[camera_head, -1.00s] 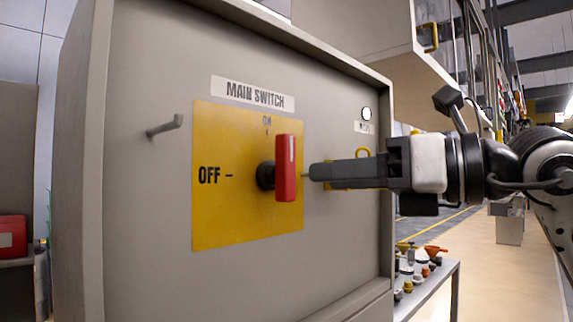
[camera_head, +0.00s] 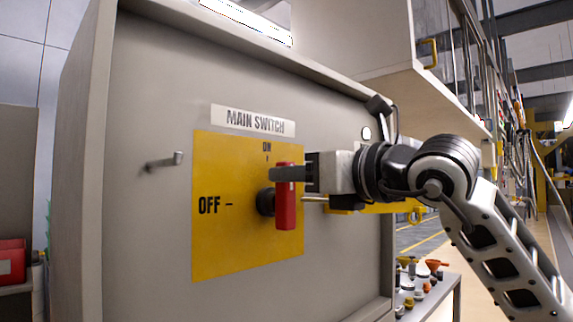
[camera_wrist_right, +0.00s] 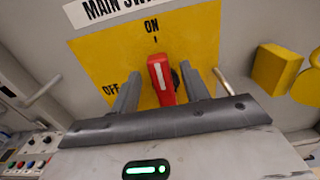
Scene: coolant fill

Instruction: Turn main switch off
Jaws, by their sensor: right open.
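The main switch is a red handle (camera_head: 286,205) on a dark round hub (camera_head: 265,202), mounted on a yellow plate (camera_head: 225,245) marked ON at top and OFF at left. The handle stands upright, in line with ON. My right gripper (camera_head: 283,173) is at the handle's upper part, one finger crossing in front of it. In the right wrist view the red handle (camera_wrist_right: 160,76) lies between the two spread fingers. I cannot tell whether either finger touches it. My left gripper is out of view.
The grey cabinet (camera_head: 140,230) has a raised frame around its panel. A small metal hook (camera_head: 166,161) sticks out left of the plate. A thin rod (camera_head: 314,199) and a yellow part (camera_head: 375,207) are right of the handle. A bench with small controls (camera_head: 425,280) stands at lower right.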

